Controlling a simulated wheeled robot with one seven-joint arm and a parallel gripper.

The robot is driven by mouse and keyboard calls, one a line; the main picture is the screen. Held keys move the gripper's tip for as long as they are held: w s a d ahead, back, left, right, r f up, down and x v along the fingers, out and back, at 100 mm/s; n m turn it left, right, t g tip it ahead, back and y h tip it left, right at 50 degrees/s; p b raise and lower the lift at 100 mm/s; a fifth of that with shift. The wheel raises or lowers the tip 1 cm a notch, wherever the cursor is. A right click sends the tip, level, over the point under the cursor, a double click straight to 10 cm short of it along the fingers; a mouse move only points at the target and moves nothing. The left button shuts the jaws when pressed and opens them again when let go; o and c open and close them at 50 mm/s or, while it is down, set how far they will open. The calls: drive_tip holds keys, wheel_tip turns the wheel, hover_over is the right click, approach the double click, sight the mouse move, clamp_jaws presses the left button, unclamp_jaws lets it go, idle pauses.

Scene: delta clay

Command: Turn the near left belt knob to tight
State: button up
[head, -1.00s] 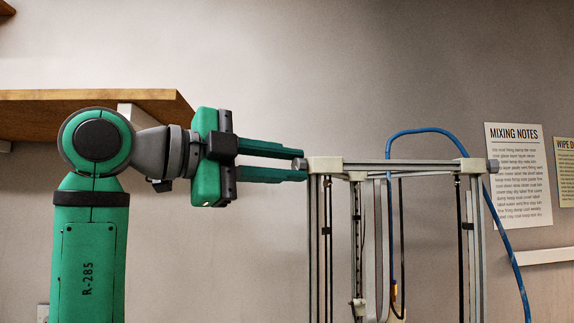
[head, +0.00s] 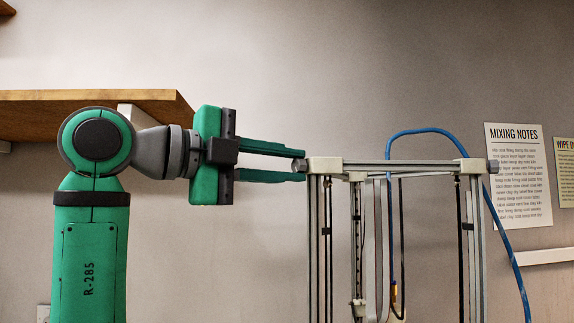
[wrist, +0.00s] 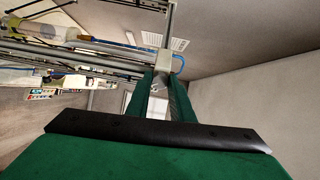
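The near left belt knob (head: 299,165) is a small grey knob on the outer left face of the pale corner block (head: 325,165) at the top of the delta printer frame. My gripper (head: 300,166) reaches it level from the left. One green finger lies above the knob and one below, and both tips appear to touch it. In the wrist view the two fingers (wrist: 158,88) run up to the pale corner block (wrist: 152,66), with the knob mostly hidden between them. The knob's marking cannot be read.
A second grey knob (head: 493,166) sits at the frame's right corner. A blue tube (head: 430,130) arches over the printer. A wooden shelf (head: 60,112) is behind my arm. A mixing notes poster (head: 518,175) hangs on the right wall.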

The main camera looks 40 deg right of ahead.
drive_tip(key=o, duration=0.4)
drive_tip(key=shift+c, duration=0.2)
drive_tip(key=shift+a, duration=0.15)
drive_tip(key=a, duration=1)
drive_tip(key=shift+w+a, duration=0.3)
drive_tip(key=shift+r, duration=0.1)
